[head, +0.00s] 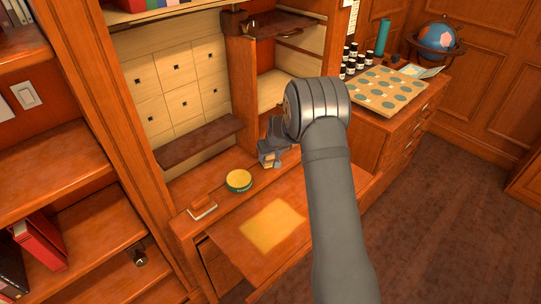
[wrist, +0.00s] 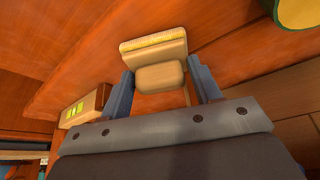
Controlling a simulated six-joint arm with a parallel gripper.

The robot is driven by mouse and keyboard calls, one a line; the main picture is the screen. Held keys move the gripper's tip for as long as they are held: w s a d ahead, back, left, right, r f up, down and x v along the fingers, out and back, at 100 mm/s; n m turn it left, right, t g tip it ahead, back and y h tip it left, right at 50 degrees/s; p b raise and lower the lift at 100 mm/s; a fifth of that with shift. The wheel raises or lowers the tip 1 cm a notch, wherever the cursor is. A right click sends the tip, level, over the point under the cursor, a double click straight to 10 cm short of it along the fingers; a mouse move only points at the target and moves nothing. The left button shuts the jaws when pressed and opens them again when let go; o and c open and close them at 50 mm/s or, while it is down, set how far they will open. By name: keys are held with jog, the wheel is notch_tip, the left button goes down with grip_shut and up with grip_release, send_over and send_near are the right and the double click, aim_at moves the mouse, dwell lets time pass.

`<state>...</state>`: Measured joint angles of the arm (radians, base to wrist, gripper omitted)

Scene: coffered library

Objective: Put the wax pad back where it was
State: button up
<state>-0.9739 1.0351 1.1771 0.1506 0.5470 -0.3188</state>
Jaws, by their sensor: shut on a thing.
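My gripper (head: 271,152) is at the inner part of the open desk, right of the tin. In the wrist view my gripper (wrist: 165,82) is shut on a pale block with a yellow, rough-looking strip along its far edge, which I take for the wax pad (wrist: 155,47). In the head view only a small pale bit of the pad (head: 270,163) shows below the fingers. A round green tin with a yellow top (head: 239,180) stands on the desk; part of the tin (wrist: 298,10) shows at the wrist view's upper right. I cannot tell whether the pad touches the surface.
A small brown-and-white item (head: 202,209) lies left of the tin. The sloping desk leaf (head: 235,240) has a paler yellow patch (head: 272,225). Cabinet uprights (head: 242,95) stand close behind my gripper. Bottles (head: 350,60) and a board of round samples (head: 388,90) are on the right cabinet.

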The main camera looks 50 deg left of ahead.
jog(key=shift+f, duration=0.15)
jog(key=o, duration=0.9)
jog(key=shift+o, duration=0.2)
jog(key=v, duration=1.2)
